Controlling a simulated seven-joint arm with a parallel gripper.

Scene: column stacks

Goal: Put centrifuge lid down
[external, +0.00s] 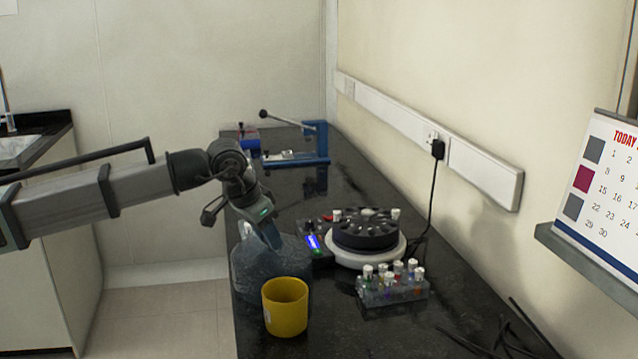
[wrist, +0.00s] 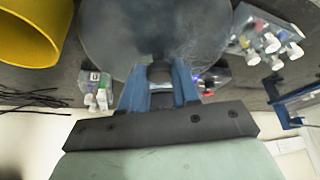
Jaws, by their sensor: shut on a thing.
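The centrifuge lid (external: 262,272) is a translucent grey dome at the left edge of the black counter, beside the centrifuge (external: 365,235). My gripper (external: 270,236) is above the lid and shut on its knob. In the wrist view, my gripper's blue fingers (wrist: 160,80) close around the dark knob, and the round lid (wrist: 150,35) fills the upper middle. The centrifuge is uncovered, with its dark rotor showing on a white base. I cannot tell whether the lid's rim touches the counter.
A yellow cup (external: 285,308) stands close in front of the lid. A clear rack (external: 393,292) of capped tubes stands in front of the centrifuge. A blue device (external: 318,145) is at the back. Black cables (external: 505,345) lie at the front right. Free counter lies behind the centrifuge.

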